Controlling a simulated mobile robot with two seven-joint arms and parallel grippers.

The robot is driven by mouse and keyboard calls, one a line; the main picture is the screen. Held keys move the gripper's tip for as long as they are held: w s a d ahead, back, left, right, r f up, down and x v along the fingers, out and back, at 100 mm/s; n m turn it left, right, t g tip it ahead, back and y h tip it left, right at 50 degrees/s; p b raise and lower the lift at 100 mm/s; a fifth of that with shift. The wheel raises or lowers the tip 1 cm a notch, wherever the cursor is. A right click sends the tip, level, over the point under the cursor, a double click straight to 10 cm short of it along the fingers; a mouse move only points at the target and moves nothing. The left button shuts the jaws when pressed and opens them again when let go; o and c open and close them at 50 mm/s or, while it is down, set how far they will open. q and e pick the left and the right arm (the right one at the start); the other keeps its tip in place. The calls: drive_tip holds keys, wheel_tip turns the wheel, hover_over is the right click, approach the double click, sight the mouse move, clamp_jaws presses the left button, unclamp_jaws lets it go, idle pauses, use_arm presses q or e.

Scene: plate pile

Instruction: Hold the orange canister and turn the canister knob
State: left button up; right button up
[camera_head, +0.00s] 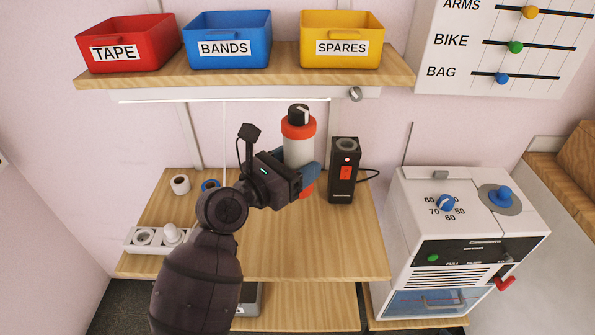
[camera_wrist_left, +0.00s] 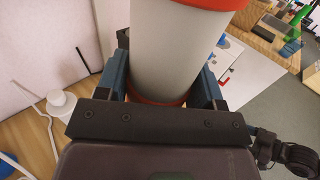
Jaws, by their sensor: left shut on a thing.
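The orange canister (camera_head: 298,150) has a white-grey body with an orange collar and a black knob (camera_head: 299,114) with a pale mark on top. It stands about upright over the wooden table. My left gripper (camera_head: 308,174) is shut around its lower body, with blue fingers on both sides. In the left wrist view the canister body (camera_wrist_left: 172,50) fills the space between the fingers, and an orange band shows at each end. The knob is outside that view. The canister's underside is hidden, so I cannot tell whether it touches the table.
A black device (camera_head: 344,172) with a red switch stands close right of the canister. A shelf (camera_head: 250,75) with red, blue and yellow bins hangs above. A white dial machine (camera_head: 470,225) stands right. The front right of the table (camera_head: 310,245) is clear.

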use_arm(q)
drive_tip(key=shift+r, duration=0.15)
use_arm(e)
drive_tip(key=shift+w+r, duration=0.2)
drive_tip(key=shift+w, duration=0.05)
use_arm(q)
wheel_tip(320, 180, down, 18)
drive_tip(key=b, duration=0.5)
drive_tip(key=shift+r, duration=0.2)
drive_tip(key=shift+f+b, duration=0.85)
drive_tip(key=shift+f, duration=0.2)
use_arm(e)
wheel_tip(320, 180, down, 6)
drive_tip(key=shift+a+f, duration=0.15)
drive_tip(key=shift+a, duration=0.1)
